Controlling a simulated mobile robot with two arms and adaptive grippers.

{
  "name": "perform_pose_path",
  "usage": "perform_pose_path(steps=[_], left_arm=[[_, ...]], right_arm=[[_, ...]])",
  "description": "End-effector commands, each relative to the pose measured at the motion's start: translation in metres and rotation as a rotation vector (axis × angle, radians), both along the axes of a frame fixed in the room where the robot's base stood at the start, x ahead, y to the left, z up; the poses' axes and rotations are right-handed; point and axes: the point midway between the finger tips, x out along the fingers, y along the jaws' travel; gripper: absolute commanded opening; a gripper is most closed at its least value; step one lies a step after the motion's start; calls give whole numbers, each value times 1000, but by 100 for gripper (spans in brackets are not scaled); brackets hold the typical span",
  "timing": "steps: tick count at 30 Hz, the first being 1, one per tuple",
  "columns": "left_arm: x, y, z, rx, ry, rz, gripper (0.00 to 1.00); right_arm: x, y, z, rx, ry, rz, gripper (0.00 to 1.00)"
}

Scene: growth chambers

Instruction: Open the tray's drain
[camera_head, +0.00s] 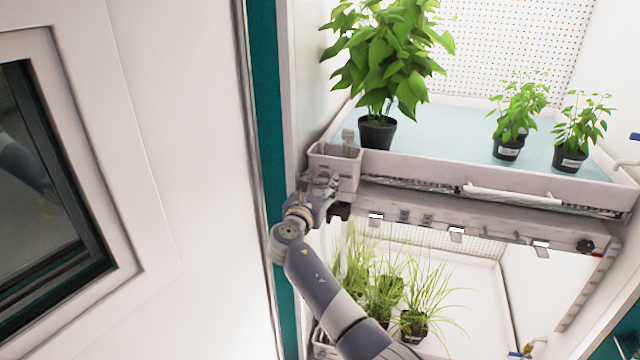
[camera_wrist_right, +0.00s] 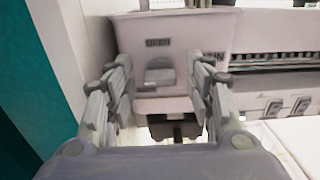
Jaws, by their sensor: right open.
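The upper tray (camera_head: 420,170) is white-rimmed and holds water-blue flooring with potted plants. At its front left corner is a drain box (camera_head: 333,163). In the right wrist view the drain box front (camera_wrist_right: 190,32) carries a small dark label and partly hidden lettering ending in "IN". A grey tab (camera_wrist_right: 160,76) sits in the box front below the label. My right gripper (camera_wrist_right: 158,68) is open, its two fingers left and right of the tab, with no clear contact. In the head view my right gripper (camera_head: 322,186) is just below the box. My left gripper is out of view.
A large leafy plant (camera_head: 385,55) stands close behind the drain box. A white handle bar (camera_head: 512,195) runs along the tray front. Grassy pots (camera_head: 385,285) stand on the lower shelf. The open chamber door (camera_head: 190,180) is at left, beside the teal frame (camera_head: 268,130).

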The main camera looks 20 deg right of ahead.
Motion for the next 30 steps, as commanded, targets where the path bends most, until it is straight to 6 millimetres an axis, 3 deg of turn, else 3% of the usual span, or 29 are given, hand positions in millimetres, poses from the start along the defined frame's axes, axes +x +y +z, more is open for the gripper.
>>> perform_pose_path(steps=[5,11,21,30], left_arm=[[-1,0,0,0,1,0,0],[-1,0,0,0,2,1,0],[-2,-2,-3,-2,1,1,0],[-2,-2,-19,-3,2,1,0]], right_arm=[[0,0,0,-1,-1,0,49],[0,0,0,-1,-1,0,5],[0,0,-1,19,-14,-1,5],[0,0,-3,154,-105,-1,5]])
